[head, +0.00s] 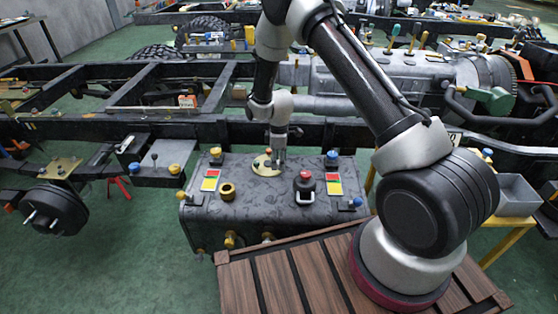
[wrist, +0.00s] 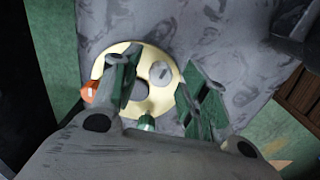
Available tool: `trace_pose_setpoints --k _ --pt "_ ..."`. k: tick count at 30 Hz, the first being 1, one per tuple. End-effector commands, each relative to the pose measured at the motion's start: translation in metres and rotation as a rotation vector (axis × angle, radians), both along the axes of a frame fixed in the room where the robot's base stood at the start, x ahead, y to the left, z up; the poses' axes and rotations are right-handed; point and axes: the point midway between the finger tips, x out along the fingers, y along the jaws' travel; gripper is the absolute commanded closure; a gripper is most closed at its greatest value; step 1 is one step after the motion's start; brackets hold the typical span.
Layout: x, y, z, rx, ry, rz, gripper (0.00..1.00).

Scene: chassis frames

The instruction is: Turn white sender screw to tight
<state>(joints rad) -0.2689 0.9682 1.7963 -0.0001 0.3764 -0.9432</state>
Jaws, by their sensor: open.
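The round cream sender plate (wrist: 118,56) lies on the mottled grey tank top in the wrist view. On it a pale grey-white round head (wrist: 161,73) looks like the white sender screw; it lies between and below my spread fingers. An orange screw (wrist: 89,92) is at the plate's left rim, and a green one (wrist: 147,123) is at its near edge. My gripper (wrist: 163,78) is open, with nothing between its green pads. In the head view my gripper (head: 278,158) points down over the sender plate (head: 261,165); the screw is too small to tell there.
The grey tank (head: 250,195) carries a brass cap (head: 228,191), a red-topped knob (head: 305,176), a blue-topped knob (head: 332,155) and coloured labels. A dark chassis rail (head: 200,128) runs behind it. A slatted wooden platform (head: 285,280) is in front.

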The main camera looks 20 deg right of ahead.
Motion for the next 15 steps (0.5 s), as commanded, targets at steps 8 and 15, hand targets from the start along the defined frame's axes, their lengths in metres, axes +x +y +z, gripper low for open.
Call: trace_pose_setpoints --k 8,15 --pt "-0.0001 -0.0001 -0.0003 0.000 0.000 0.000 0.67" --pt "-0.0001 -0.0001 -0.0001 0.000 0.000 -0.001 1.00"
